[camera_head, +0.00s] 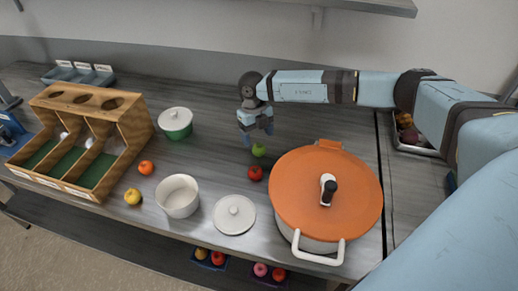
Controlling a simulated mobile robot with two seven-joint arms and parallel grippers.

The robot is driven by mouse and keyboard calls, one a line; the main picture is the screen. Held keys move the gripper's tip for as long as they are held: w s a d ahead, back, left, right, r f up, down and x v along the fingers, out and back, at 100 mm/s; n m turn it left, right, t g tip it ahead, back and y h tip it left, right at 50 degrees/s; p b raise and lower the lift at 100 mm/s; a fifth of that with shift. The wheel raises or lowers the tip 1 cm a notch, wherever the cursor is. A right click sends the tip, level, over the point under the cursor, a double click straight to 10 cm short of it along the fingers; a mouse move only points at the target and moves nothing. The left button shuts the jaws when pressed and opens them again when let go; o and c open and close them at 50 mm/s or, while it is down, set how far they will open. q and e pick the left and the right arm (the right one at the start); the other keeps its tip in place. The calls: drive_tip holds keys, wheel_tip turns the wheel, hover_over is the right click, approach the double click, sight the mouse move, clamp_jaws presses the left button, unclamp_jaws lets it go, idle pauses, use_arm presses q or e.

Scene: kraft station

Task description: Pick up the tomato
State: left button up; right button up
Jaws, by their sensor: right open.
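A round red fruit (256,173), which looks like the tomato, lies on the grey counter just left of the large orange-lidded pot. An orange-red round fruit (146,168) lies farther left, near the wooden bin; I cannot tell for certain which of the two is the tomato. My right gripper (258,135) is open and points down, above and behind the red fruit. A green fruit (259,150) lies right below its fingertips, between it and the red fruit. I cannot tell whether the fingers touch the green fruit. I do not see my left gripper.
The orange-lidded pot (300,190) stands close on the right. A white lid (235,214), a white bowl (178,198) and a yellow fruit (132,197) are in front and left. A green lidded pot (175,124) and the wooden bin (140,115) stand at left.

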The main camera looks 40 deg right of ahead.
sight(259, 146)
drive_tip(key=shift+s+f+p, duration=0.2)
drive_tip(key=shift+f+p, duration=0.1)
drive_tip(key=shift+f, duration=1.05)
drive_tip(key=shift+s+f+p, duration=0.2)
drive_tip(key=shift+f+p, duration=0.1)
drive_tip(key=shift+f, duration=1)
drive_tip(key=c, duration=1)
